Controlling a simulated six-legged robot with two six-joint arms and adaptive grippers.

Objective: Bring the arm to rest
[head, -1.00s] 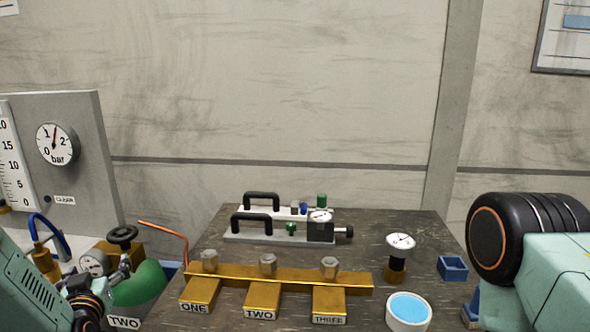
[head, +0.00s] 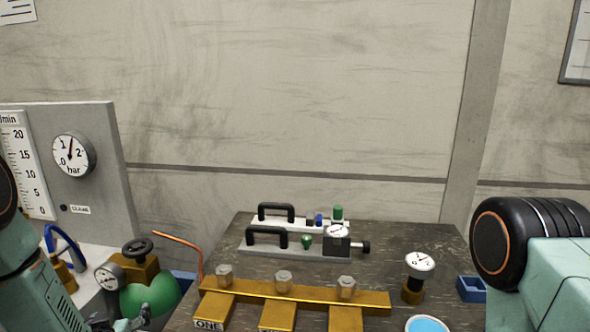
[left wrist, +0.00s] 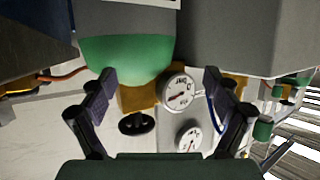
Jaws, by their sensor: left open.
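My left arm (head: 45,295) comes in at the lower left of the head view. My left gripper shows only in part at the bottom edge there, in front of the green cylinder (head: 150,297). In the left wrist view my left gripper (left wrist: 160,82) is open, its two dark fingers wide apart with nothing held between them. Beyond the fingers are the green cylinder (left wrist: 125,60), two round gauges (left wrist: 178,92) and a black handwheel (left wrist: 137,123). My right arm (head: 560,275) shows at the right edge of the head view; its gripper is out of view.
A dark table (head: 220,262) holds a brass manifold (head: 300,293) with labelled blocks, a plate with black handles (head: 270,250), a standing gauge (head: 420,262), a blue-topped dish (head: 427,324) and a blue box (head: 471,289). A grey gauge panel (head: 105,150) stands at left.

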